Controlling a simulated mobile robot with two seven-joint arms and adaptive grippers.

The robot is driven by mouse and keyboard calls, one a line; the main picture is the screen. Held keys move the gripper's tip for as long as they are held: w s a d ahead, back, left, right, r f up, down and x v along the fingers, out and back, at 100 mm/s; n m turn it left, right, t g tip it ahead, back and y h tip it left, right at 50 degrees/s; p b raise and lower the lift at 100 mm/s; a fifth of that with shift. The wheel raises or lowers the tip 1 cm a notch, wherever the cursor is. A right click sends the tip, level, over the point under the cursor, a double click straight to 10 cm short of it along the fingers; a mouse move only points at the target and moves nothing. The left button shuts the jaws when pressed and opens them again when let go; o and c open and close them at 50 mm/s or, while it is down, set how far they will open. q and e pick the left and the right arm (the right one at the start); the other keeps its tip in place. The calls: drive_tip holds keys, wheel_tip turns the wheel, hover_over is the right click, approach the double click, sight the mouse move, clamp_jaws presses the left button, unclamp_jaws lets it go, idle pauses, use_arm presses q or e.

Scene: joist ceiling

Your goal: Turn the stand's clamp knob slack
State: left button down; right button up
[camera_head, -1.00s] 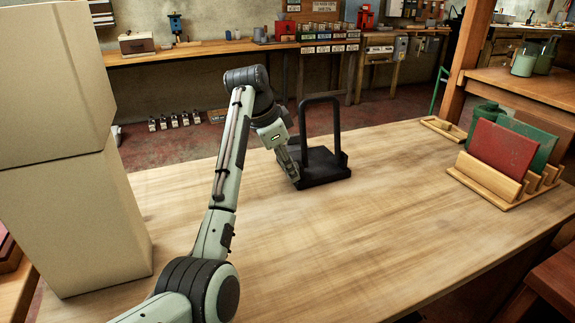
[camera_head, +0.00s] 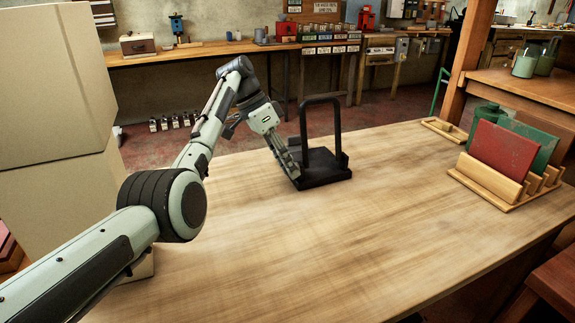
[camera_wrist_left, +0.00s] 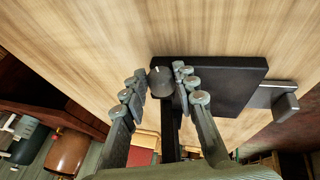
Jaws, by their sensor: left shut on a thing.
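The stand is black, with a flat base (camera_head: 325,172) and an upright hoop frame (camera_head: 337,125), on the far part of the wooden table. My left gripper (camera_head: 293,172) reaches down to the base's left side. In the left wrist view the dark round knob (camera_wrist_left: 161,84), with a pale mark on its face, sits between the fingertips of my left gripper (camera_wrist_left: 160,76), which is shut on it. The black base (camera_wrist_left: 225,82) lies just beside it. In the head view the fingers hide the knob. My right gripper is not in view.
The wooden table (camera_head: 300,250) is clear in front of the stand. A wooden rack (camera_head: 490,178) with a red and a green panel stands at the right, near a small wooden tray (camera_head: 443,130). Large pale boxes (camera_head: 50,90) stand at the left.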

use_arm(q)
drive_tip(key=shift+g, duration=0.3)
drive_tip(key=c, duration=1.2)
unclamp_jaws()
drive_tip(key=shift+v, duration=3.8)
drive_tip(key=shift+a+f, duration=0.1)
